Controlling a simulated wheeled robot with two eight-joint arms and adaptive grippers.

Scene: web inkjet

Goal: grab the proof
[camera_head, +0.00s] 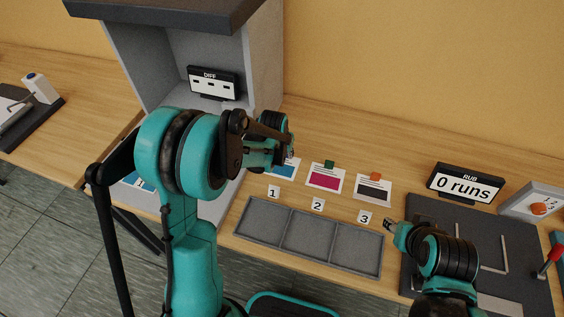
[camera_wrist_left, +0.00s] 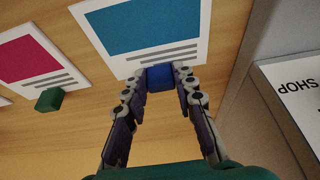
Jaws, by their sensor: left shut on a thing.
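The cyan proof card (camera_head: 284,170) lies on the wooden bench at the left end of a row of three, behind the number 1 label. In the left wrist view the cyan card (camera_wrist_left: 145,30) has a blue block (camera_wrist_left: 160,77) at its edge. My left gripper (camera_wrist_left: 160,80) is shut on that blue block, its fingertips at either side. In the head view my left gripper (camera_head: 288,158) covers part of the card. The magenta card (camera_head: 325,178) with a green block and the dark card (camera_head: 373,188) with an orange block lie to its right. My right gripper (camera_head: 390,225) is near the third tray; its opening is unclear.
A grey tray with three compartments (camera_head: 308,237) lies in front of the cards. A grey booth (camera_head: 265,60) with a DIFF sign (camera_head: 212,82) stands behind at left. A dark RUB station (camera_head: 425,210) with a "0 runs" sign (camera_head: 465,186) stands at right.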

